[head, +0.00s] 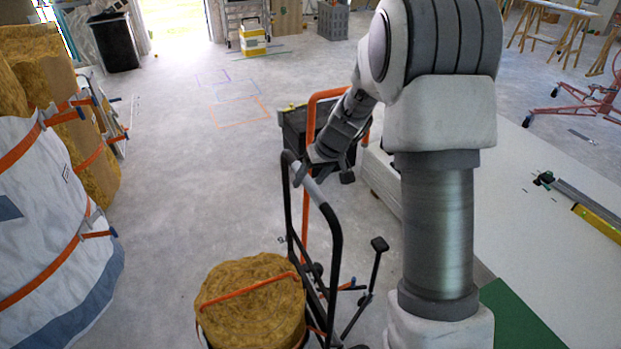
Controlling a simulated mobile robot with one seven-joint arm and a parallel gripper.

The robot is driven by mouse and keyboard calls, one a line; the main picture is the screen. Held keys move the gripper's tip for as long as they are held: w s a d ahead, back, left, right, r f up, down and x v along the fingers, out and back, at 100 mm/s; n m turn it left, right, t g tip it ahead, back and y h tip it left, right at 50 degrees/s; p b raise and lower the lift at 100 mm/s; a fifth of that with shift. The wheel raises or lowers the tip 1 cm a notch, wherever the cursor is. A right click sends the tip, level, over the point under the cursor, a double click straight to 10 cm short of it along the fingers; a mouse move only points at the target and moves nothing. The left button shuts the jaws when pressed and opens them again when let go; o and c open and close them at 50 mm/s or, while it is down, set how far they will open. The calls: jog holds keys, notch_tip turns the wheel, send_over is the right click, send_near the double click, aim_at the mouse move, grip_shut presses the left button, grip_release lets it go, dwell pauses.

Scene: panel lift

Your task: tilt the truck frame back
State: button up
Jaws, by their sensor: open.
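A yellow-brown insulation roll (250,302) with an orange strap sits at the truck's lower left. My gripper (324,173) is open at the grip bar, reaching down from the upper right. One finger is close to the bar's upper end and the other shows to its right. I cannot tell whether the fingers are around the bar or touching it.
Wrapped insulation bales (50,215) with orange straps stand at left. A stack of white panels (545,235) lies at right with a level on it. A black toolbox (295,130) and an orange hoop (309,115) stand behind the truck.

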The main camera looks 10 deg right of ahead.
grip_shut()
dwell(1.4)
